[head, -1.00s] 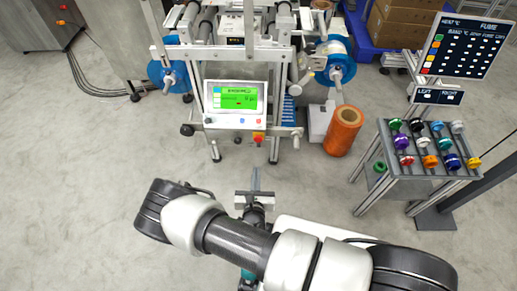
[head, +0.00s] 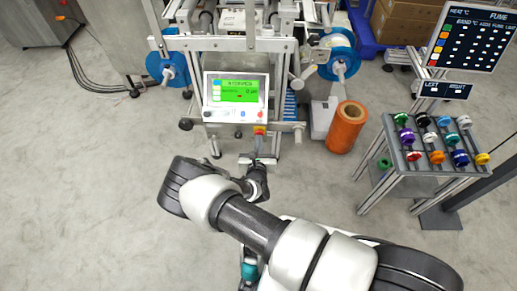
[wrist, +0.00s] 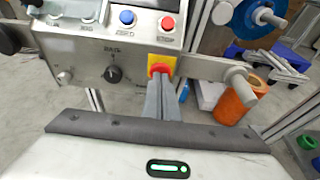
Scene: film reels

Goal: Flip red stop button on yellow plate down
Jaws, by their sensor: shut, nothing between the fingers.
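The red stop button (wrist: 159,69) sits on a small yellow plate (wrist: 168,61) on the front of the machine. The fingers of my gripper (wrist: 161,80) are closed together, with nothing between them. Their tips are right at the button in the wrist view and hide its lower part. I cannot tell whether they touch it. In the head view, the yellow plate (head: 259,129) shows below the screen's right corner, with my gripper (head: 258,139) just below it. The button is too small there to judge its position.
Above the plate is a panel with a blue button (wrist: 127,18) and another red button (wrist: 168,24). A black knob (wrist: 113,74) is left of the plate. An orange roll (head: 346,127) stands to the right, and a spool rack (head: 405,182) farther right.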

